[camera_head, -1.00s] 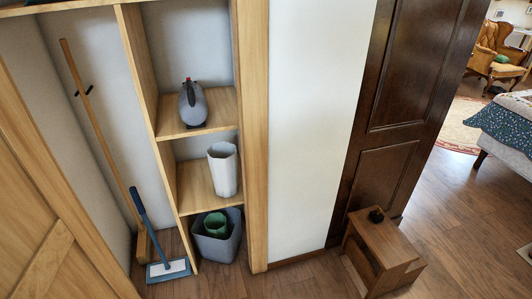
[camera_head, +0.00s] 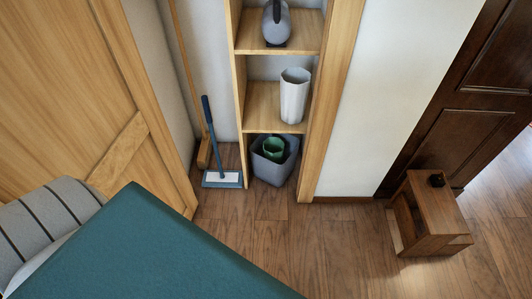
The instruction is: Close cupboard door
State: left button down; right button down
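The cupboard door (camera_head: 70,85) is a light wooden panel with a diagonal brace, on the left of the head view. It stands open, with the cupboard interior showing to its right. The cupboard (camera_head: 312,150) has a light wooden frame and shelves. Inside are a grey kettle-like item (camera_head: 277,22), a white vase (camera_head: 294,95), a grey bin (camera_head: 275,165) with a green pot in it, and a blue-handled floor brush (camera_head: 222,180). The door's lower left part is hidden behind a grey ribbed shape. Neither gripper is in view.
A large teal shape (camera_head: 140,250) and a grey ribbed shape (camera_head: 50,215) fill the lower left, close to the camera; I cannot tell what they are. A wooden step stool (camera_head: 437,212) stands right, before a dark door (camera_head: 455,110). The middle floor is clear.

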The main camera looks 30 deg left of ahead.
aim_at(78, 101)
jog(key=k+j, duration=0.25)
jog(key=k, duration=0.15)
jog(key=k+j, duration=0.25)
jog(key=k, duration=0.15)
jog(key=k+j, duration=0.1)
jog(key=j, duration=0.45)
jog(key=k+j, duration=0.1)
jog(key=j, duration=0.4)
jog(key=k+j, duration=0.1)
jog(key=j, duration=0.45)
jog(key=k+j, duration=0.15)
jog(key=j, duration=0.4)
jog(key=k+j, duration=0.1)
jog(key=j, duration=0.4)
